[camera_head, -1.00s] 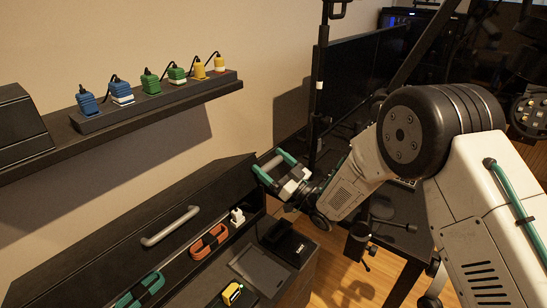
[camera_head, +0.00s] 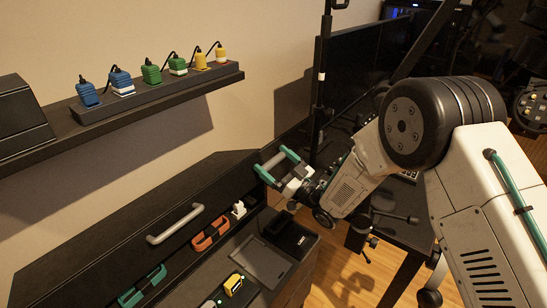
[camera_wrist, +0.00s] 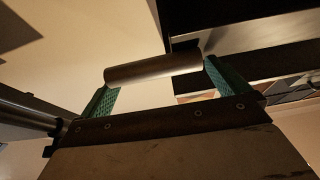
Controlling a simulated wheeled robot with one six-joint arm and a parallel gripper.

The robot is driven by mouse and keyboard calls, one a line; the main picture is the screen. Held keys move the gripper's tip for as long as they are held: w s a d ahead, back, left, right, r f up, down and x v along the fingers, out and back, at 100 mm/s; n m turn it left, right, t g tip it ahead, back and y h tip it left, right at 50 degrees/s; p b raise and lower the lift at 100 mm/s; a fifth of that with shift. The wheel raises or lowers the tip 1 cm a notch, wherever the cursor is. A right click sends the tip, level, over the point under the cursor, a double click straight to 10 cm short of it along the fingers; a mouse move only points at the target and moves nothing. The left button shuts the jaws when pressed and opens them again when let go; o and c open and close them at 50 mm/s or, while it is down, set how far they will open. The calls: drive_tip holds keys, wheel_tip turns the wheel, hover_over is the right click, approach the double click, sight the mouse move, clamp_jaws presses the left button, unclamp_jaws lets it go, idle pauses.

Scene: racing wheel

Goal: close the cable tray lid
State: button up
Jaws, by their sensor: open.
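The cable tray lid looks to be the long dark panel (camera_head: 110,245) along the wall, standing tilted up, with a grey bar handle (camera_head: 175,224) on its face. The open tray below it holds a teal cable bundle (camera_head: 142,287) and a red-orange one (camera_head: 211,232). My gripper (camera_head: 272,161) is open, its teal fingers raised just beyond the panel's right end and apart from the handle. A short grey cylinder lies across between the fingertips; it also shows in the wrist view (camera_wrist: 153,69). I cannot tell whether it is held.
A wall shelf (camera_head: 160,98) with blue, green and yellow plugs hangs above the panel. A white plug (camera_head: 239,209), a flat grey plate (camera_head: 262,262), a black box (camera_head: 291,238) and a yellow item (camera_head: 233,284) are on the bench. A dark desk (camera_head: 385,215) stands at right.

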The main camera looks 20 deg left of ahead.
drive_tip(key=w+v, duration=0.1)
drive_tip(key=v, duration=0.5)
drive_tip(key=shift+s+d+r, duration=0.2)
drive_tip(key=shift+s+d, duration=0.15)
drive_tip(key=shift+d, duration=0.2)
